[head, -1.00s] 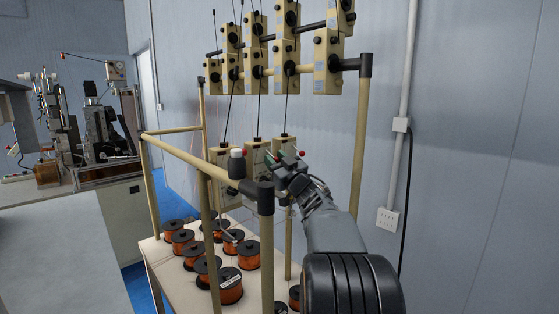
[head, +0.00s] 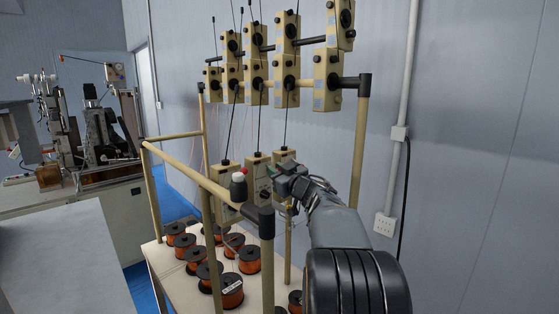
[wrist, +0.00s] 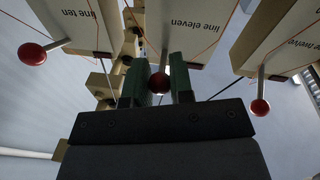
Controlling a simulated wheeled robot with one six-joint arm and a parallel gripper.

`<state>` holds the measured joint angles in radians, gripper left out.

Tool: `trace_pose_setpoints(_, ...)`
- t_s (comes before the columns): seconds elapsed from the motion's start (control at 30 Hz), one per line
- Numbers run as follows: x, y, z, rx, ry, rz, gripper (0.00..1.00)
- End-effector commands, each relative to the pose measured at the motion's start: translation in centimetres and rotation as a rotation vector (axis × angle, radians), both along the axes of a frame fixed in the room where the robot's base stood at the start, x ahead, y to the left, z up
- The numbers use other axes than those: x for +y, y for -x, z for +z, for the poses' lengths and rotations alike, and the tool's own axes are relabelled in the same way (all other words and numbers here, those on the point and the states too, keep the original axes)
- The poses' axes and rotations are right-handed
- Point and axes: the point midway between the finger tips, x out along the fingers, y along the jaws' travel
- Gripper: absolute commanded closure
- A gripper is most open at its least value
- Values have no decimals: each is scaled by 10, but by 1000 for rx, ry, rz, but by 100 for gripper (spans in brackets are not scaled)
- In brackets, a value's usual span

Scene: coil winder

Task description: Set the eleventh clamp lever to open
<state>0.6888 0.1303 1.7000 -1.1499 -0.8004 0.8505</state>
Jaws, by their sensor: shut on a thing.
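The line eleven box (wrist: 197,28) hangs in the middle of the wrist view. Its clamp lever ends in a dark red ball (wrist: 158,83). My gripper (wrist: 160,90) has its two green fingers either side of this lever, shut on it near the ball. In the head view my gripper (head: 279,167) is at the row of lower boxes and hides much of the lever and the right box. The middle lower box (head: 260,183) shows to the left of it.
The line ten lever ball (wrist: 32,54) and line twelve lever ball (wrist: 260,107) stand either side of my gripper. A post (head: 266,255) and rail (head: 190,172) of the frame are close to my arm. Wire spools (head: 232,290) stand below.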

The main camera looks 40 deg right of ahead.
Motion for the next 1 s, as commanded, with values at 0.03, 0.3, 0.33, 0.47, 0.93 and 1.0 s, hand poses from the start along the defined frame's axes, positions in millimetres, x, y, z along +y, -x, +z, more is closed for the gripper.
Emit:
trace_pose_setpoints(0.03, -1, 1, 9, 42, 8, -3, 100)
trace_pose_setpoints(0.3, -1, 0, 17, 268, 45, -4, 100)
trace_pose_setpoints(0.33, -1, 0, 18, 291, 49, -4, 100)
trace_pose_setpoints(0.47, -1, -1, 23, 383, 62, -3, 100)
trace_pose_setpoints(0.93, 0, -4, 33, 574, 84, -3, 100)
trace_pose_setpoints(1.0, 0, -4, 33, 585, 87, -3, 100)
